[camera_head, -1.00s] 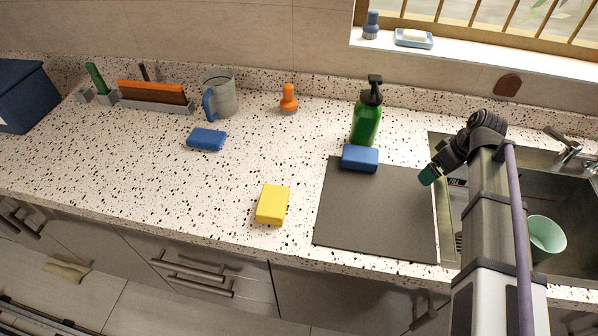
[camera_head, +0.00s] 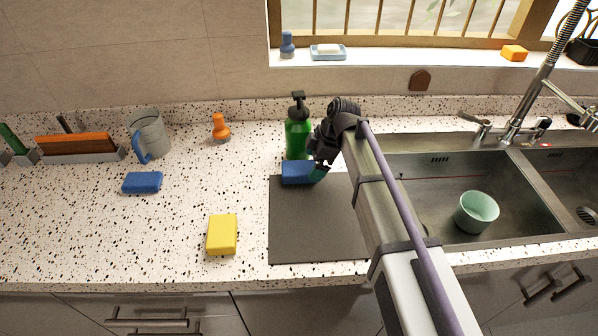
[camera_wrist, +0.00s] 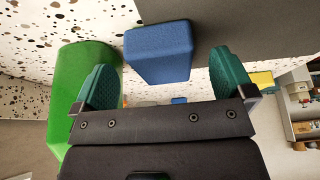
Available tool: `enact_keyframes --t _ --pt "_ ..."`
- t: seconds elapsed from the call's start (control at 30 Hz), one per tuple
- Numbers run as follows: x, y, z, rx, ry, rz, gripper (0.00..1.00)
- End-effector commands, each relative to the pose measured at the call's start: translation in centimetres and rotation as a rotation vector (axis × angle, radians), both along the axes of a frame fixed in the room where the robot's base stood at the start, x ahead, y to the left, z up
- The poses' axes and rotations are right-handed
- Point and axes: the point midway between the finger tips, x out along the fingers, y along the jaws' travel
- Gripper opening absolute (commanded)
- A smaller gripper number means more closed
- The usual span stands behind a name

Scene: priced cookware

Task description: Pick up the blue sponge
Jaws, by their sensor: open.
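A blue sponge (camera_head: 298,172) sits at the back edge of the dark grey mat (camera_head: 300,240), just in front of the green pump bottle (camera_head: 298,135). A second blue sponge (camera_head: 142,182) lies on the counter further left. My gripper (camera_head: 318,172) is at the right end of the sponge by the bottle and partly hides it. In the wrist view, my gripper (camera_wrist: 164,80) is open, its teal fingers spread. The near blue sponge (camera_wrist: 158,52) shows in the gap between them, not gripped. Whether a finger touches it, I cannot tell.
The green bottle (camera_wrist: 75,85) is close beside one finger in the wrist view. A yellow sponge (camera_head: 222,235) lies left of the mat. A grey jug (camera_head: 148,135) and an orange item (camera_head: 220,128) stand behind. The sink with a mint cup (camera_head: 476,212) is at right.

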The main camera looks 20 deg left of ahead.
Motion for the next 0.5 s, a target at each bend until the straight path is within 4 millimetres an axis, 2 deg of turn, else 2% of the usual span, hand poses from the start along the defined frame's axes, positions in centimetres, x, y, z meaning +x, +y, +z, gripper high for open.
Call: enact_keyframes --t 0.13,0.27,0.3,0.37,0.5 --pt "-0.3 0.9 0.0 0.0 0.0 0.001 1.0" --pt "-1.2 3.3 0.0 0.0 -0.001 0.003 1.0" --pt "-1.4 3.8 -1.5 0.0 -0.001 0.002 1.0" --pt "-1.5 4.1 -2.9 0.0 0.0 0.0 1.0" --pt "-1.7 4.4 -3.0 0.0 -0.001 -0.001 1.0"
